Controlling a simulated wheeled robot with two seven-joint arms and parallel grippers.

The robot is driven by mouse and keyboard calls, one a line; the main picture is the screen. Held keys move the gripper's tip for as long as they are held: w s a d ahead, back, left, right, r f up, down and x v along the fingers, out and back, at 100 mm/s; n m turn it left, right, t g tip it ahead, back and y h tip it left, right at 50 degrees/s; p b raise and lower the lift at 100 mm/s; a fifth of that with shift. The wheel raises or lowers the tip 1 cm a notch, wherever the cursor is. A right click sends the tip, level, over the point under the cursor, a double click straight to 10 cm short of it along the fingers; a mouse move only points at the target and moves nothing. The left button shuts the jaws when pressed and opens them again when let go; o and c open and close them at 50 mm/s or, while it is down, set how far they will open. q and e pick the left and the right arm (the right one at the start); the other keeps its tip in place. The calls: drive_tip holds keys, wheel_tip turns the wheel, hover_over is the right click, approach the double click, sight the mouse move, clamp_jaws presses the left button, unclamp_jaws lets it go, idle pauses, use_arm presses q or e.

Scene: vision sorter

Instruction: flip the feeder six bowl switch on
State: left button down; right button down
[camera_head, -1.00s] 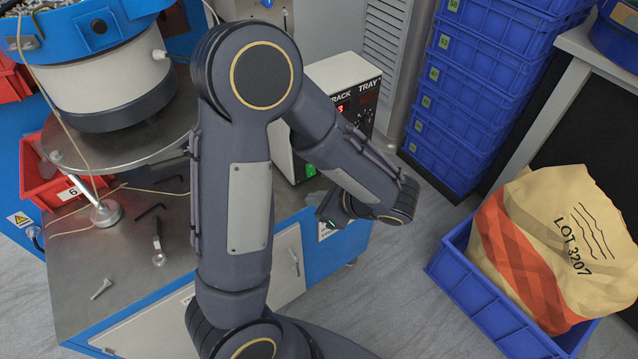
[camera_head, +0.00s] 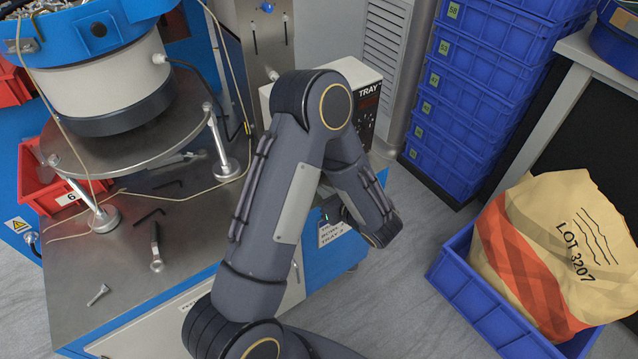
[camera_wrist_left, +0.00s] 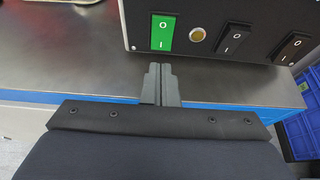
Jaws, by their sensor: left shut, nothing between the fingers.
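The feeder's control box (camera_head: 346,72) is pale with a black front and the word TRAY; my left arm hides most of that front in the head view. In the left wrist view its panel (camera_wrist_left: 215,52) has a bright green rocker switch (camera_wrist_left: 163,32) marked O and I, a round brass part (camera_wrist_left: 197,34), a black rocker (camera_wrist_left: 234,39) and another black rocker (camera_wrist_left: 293,47). No name shows beside the switches, and I cannot tell which way they are tipped. My left gripper (camera_wrist_left: 161,69) is shut and empty, its tips just below the green rocker in the picture. My right gripper is not in view.
The bowl feeder (camera_head: 100,75) stands on the metal bench (camera_head: 120,270) at the left, beside a red bin (camera_head: 40,185) marked 6. Loose tools lie on the bench. Stacked blue crates (camera_head: 470,100) and a sack (camera_head: 545,250) in a blue crate stand at the right.

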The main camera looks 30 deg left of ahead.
use_arm(q)
drive_tip(key=shift+w+a+f, duration=0.1)
drive_tip(key=shift+w+a, duration=0.25)
drive_tip(key=shift+a, duration=0.4)
drive_tip(key=shift+w+a, duration=0.3)
drive_tip(key=shift+a, duration=0.45)
drive_tip(key=y+b, duration=0.1)
drive_tip(key=b, duration=0.2)
drive_tip(key=f+t+y+b, duration=0.1)
drive_tip(key=b, duration=0.2)
drive_tip(key=shift+w+a+f+y, duration=0.1)
drive_tip(key=shift+a+f+y, duration=0.05)
drive_tip(key=shift+a+y, duration=0.15)
drive_tip(key=shift+a+r, duration=0.1)
drive_tip(key=shift+r, duration=0.15)
drive_tip(key=shift+r+y, duration=0.1)
drive_tip(key=shift+y, duration=0.2)
drive_tip(key=shift+a, duration=0.1)
